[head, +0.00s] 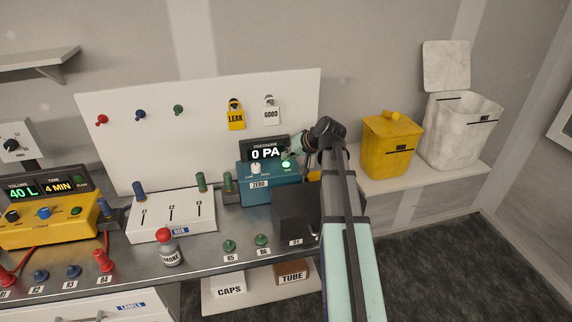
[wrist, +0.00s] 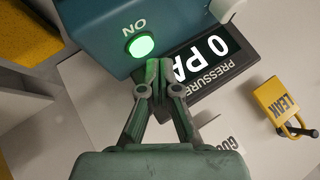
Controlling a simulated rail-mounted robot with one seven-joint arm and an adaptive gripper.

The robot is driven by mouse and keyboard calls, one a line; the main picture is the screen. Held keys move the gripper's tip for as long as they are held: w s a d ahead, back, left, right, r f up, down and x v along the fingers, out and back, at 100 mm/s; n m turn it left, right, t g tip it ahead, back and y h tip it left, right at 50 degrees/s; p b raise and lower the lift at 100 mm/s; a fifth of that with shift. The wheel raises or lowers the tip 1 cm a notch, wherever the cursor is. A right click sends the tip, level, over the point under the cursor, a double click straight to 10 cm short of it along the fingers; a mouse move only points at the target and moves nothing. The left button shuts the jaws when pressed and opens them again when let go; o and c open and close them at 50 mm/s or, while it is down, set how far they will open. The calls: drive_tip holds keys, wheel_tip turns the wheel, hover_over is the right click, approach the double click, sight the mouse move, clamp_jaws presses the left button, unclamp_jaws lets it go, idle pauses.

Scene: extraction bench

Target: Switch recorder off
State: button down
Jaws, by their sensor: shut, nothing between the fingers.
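The recorder is a blue box (head: 268,185) with a black display (head: 265,150) reading "PRESSURE 0 PA" above it. On its face are a white knob (head: 256,169), a "ZERO" label and a round button (head: 286,163) lit green. In the wrist view the green button (wrist: 141,43) glows beside the word "ON", seen upside down. My gripper (wrist: 158,68) is shut and empty, its fingertips just beside and below the button in that view. I cannot tell whether they touch the box. In the head view my gripper (head: 294,150) is at the recorder's right side, partly hidden.
A dark box (head: 296,222) stands in front of the recorder, beside my arm. A white board with a yellow "LEAK" tag (head: 236,117) and a white "GOOD" tag (head: 271,112) is behind. Yellow (head: 392,145) and white (head: 458,130) bins stand right.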

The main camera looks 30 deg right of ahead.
sight(288, 164)
drive_tip(key=shift+f, duration=0.4)
drive_tip(key=shift+f+b, duration=0.4)
idle(0.6)
drive_tip(key=shift+r, duration=0.1)
drive_tip(key=shift+r+p, duration=0.45)
drive_tip(key=shift+r, duration=0.3)
drive_tip(key=shift+r+p, duration=1.35)
drive_tip(key=shift+r, duration=1.2)
